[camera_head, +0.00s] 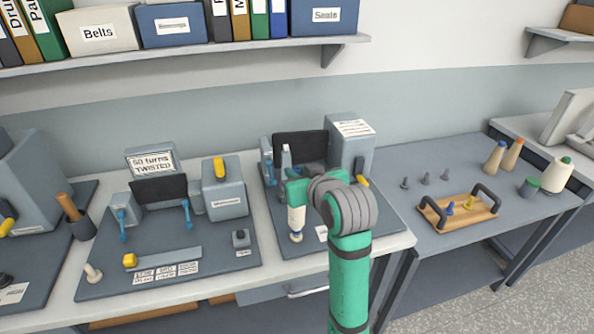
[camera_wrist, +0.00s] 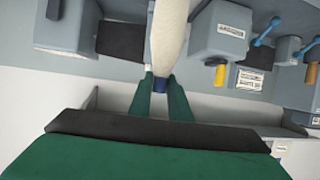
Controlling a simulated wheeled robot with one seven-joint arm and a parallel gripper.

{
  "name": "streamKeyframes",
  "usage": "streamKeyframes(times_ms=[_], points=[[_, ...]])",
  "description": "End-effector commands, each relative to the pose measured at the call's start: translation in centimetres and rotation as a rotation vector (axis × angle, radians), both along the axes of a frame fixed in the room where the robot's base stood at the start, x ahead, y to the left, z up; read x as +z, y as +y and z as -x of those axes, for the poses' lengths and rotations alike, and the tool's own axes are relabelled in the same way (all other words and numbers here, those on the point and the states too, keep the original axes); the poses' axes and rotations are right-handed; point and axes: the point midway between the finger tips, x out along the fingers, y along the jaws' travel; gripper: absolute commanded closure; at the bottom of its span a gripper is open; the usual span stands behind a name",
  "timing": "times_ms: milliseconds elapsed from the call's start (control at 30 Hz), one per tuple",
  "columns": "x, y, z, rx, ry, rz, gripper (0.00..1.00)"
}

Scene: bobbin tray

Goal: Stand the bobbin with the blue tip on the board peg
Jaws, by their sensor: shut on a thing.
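My gripper (camera_wrist: 160,92) is shut on a pale, tapered bobbin (camera_wrist: 168,35) with a dark blue end between the fingers in the wrist view. In the head view the white bobbin (camera_head: 296,219) is below my gripper (camera_head: 294,185), over the grey machine base, with blue near its lower end; whether it touches the base is unclear. A wooden board (camera_head: 432,216) with two dark handles is on the right table. It has a blue peg (camera_head: 450,208) and a yellow peg (camera_head: 468,202). A tan cone with a blue tip (camera_head: 494,159) stands behind the board.
Winding machines (camera_head: 225,190) crowd the left bench.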

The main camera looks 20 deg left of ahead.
Motion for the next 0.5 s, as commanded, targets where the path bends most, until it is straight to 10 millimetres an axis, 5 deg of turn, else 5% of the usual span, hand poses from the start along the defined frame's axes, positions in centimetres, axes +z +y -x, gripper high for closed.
streamKeyframes(times_ms=[500], points=[[-1.3, 0.0, 0.0, 0.0, 0.0, -0.001, 1.0]])
